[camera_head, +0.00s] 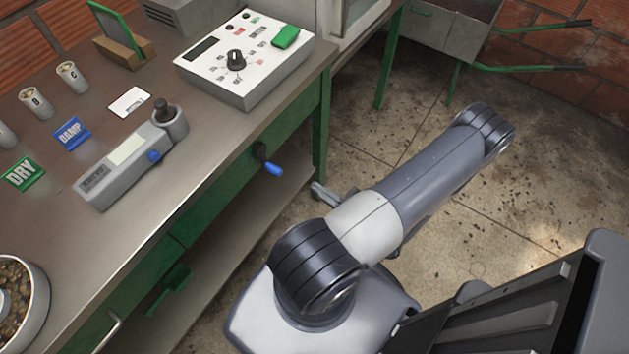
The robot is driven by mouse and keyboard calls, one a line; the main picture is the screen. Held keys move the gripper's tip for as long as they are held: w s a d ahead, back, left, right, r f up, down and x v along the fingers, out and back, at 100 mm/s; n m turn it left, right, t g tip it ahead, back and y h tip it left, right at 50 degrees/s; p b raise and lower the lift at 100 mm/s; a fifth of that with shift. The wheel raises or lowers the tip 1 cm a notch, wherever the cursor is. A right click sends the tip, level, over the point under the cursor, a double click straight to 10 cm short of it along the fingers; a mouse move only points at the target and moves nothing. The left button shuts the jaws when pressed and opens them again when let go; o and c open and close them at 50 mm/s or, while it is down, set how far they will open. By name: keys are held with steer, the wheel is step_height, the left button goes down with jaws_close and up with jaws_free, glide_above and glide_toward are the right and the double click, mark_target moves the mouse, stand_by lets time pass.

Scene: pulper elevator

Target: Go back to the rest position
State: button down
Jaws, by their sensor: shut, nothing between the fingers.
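My arm rises from its base at the bottom middle and stretches up and right over the floor to its elbow at the upper right. The part past the elbow is mostly hidden behind the upper link. The tip of my gripper (325,196) pokes out to the left of that link, beside the green bench. It is shut and empty, apart from the bench front. Most of the gripper body is hidden.
The bench (215,152) holds a white control box (245,62), a grey meter (130,158), DRY (23,174) and DAMP (71,133) signs, and a bowl (38,305). A blue-handled crank (272,168) juts from the bench front. A wheelbarrow (450,25) stands behind. Right floor is clear.

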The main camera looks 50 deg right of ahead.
stand_by(0.4)
steer(key=x, duration=0.8)
steer(key=shift+a+p, duration=0.2)
steer(key=shift+p, duration=0.2)
stand_by(0.3)
